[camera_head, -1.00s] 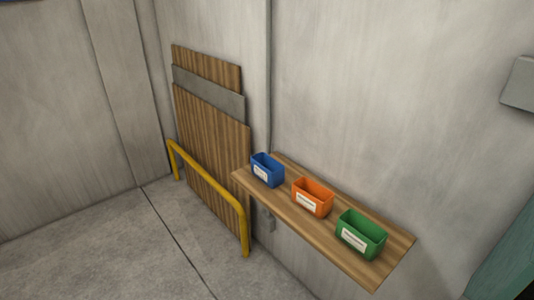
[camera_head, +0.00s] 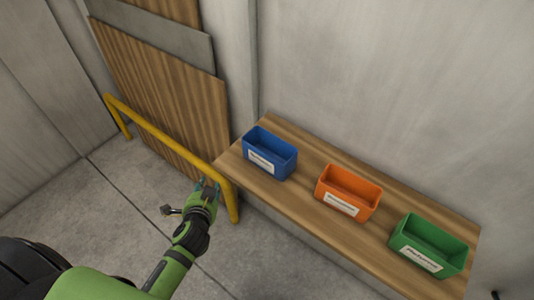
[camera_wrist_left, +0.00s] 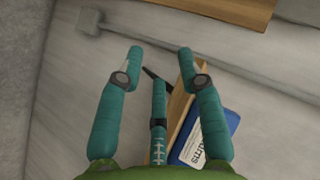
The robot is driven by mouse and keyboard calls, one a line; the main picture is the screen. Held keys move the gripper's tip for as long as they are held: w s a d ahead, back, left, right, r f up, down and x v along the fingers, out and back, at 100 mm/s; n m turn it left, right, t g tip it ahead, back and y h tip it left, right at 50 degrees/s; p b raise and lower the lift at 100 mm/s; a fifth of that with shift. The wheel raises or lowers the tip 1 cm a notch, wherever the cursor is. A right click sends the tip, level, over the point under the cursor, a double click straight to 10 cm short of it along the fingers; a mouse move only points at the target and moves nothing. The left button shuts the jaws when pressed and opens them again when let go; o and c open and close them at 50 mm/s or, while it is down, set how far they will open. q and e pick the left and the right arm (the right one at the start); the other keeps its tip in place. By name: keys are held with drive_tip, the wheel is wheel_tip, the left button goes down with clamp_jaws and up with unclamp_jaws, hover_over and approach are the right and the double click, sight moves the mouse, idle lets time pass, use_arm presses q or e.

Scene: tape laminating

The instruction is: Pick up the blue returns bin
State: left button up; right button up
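The blue bin (camera_head: 270,153) stands upright at the left end of a wooden shelf (camera_head: 310,155), with a white label on its front. It looks empty. My left gripper (camera_head: 209,183) is in front of the shelf's left end, left of and lower in the picture than the bin, and not touching it. In the left wrist view the gripper (camera_wrist_left: 160,52) has its two teal fingers spread with nothing between the tips. There the blue bin (camera_wrist_left: 218,128) shows at lower right, partly hidden behind the right finger. My right gripper is not in view.
An orange bin (camera_head: 348,192) and a green bin (camera_head: 428,245) stand to the right on the same shelf. A yellow rail (camera_head: 165,138) runs close to my left gripper, with wooden boards (camera_head: 165,85) behind it. A wall backs the shelf.

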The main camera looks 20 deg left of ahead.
use_arm(q)
drive_tip(key=w+d+r+m+t+h, duration=0.2)
drive_tip(key=w+r+m+t, duration=0.2)
drive_tip(key=r+m, duration=0.5)
drive_tip(key=w+d+r+m+t+h, duration=0.2)
drive_tip(key=w+r+m+t+h, duration=0.3)
drive_tip(key=r, duration=0.6)
drive_tip(key=w+d+f+m+g, duration=0.1)
drive_tip(key=f+m+g, duration=0.1)
drive_tip(key=m, duration=0.4)
drive_tip(key=w+d+f+m+g+h+p, duration=0.1)
drive_tip(key=w+f+m+g, duration=0.1)
drive_tip(key=m, duration=0.4)
drive_tip(key=w+d+f+m+g+h+p, duration=0.1)
drive_tip(key=w+f+m+g, duration=0.1)
drive_tip(key=m, duration=0.4)
drive_tip(key=shift+w+f+g, duration=0.2)
drive_tip(key=shift+f+g, duration=0.6)
drive_tip(key=shift+f, duration=0.6)
drive_tip(key=shift+w+d+f, duration=0.25)
drive_tip(key=shift+w+f, duration=0.1)
drive_tip(key=shift+w, duration=0.25)
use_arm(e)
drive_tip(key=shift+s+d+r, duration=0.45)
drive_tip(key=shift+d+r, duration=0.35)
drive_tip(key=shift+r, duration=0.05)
use_arm(q)
clamp_jaws()
